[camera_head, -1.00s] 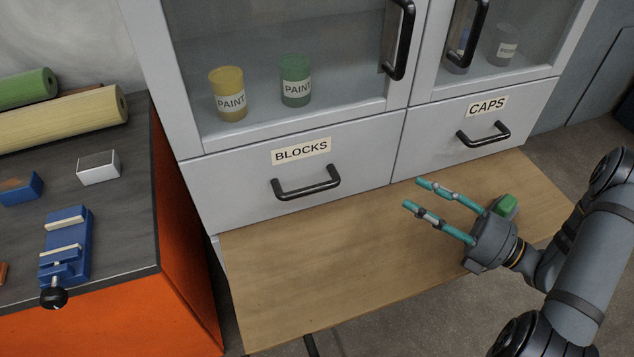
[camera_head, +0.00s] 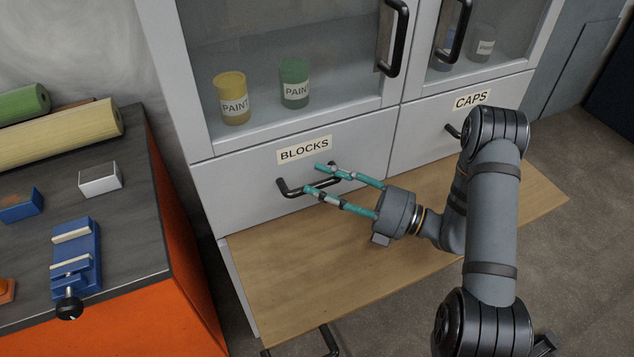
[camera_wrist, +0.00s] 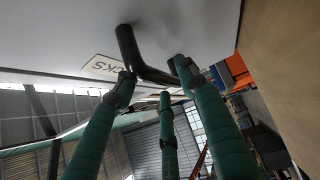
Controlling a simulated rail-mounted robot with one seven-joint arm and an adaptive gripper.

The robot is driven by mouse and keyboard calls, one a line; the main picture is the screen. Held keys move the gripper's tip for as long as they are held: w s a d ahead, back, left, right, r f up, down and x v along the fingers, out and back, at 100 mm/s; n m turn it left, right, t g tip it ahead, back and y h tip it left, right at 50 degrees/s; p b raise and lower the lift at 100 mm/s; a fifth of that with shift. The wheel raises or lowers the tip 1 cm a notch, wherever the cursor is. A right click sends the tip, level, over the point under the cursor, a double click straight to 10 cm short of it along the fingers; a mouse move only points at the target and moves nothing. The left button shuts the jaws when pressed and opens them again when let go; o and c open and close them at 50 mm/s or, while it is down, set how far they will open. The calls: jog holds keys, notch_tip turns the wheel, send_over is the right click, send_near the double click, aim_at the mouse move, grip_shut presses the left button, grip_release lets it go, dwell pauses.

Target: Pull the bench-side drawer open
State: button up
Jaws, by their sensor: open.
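The bench-side drawer is the grey drawer labelled BLOCKS (camera_head: 236,181), on the left of the cabinet. It looks closed, its front flush with the cabinet. Its dark bar handle (camera_head: 290,190) is partly covered by my teal fingers. My gripper (camera_head: 314,178) is open, its fingertips at the right part of this handle. In the wrist view the handle (camera_wrist: 150,72) runs across the space near the fingertips (camera_wrist: 152,76), close to them. I cannot tell whether they touch it. The BLOCKS label (camera_wrist: 103,67) shows partly behind the fingers.
The CAPS drawer (camera_head: 420,135) is to the right, partly behind my arm. A wooden board (camera_head: 290,290) extends below the drawers. The orange bench (camera_head: 185,290) with a blue vise (camera_head: 88,240) stands left. Glass doors above show paint cans (camera_head: 294,85).

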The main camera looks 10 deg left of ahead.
jog(key=shift+a+r, duration=0.1)
jog(key=shift+a, duration=0.45)
grip_shut()
dwell(0.6)
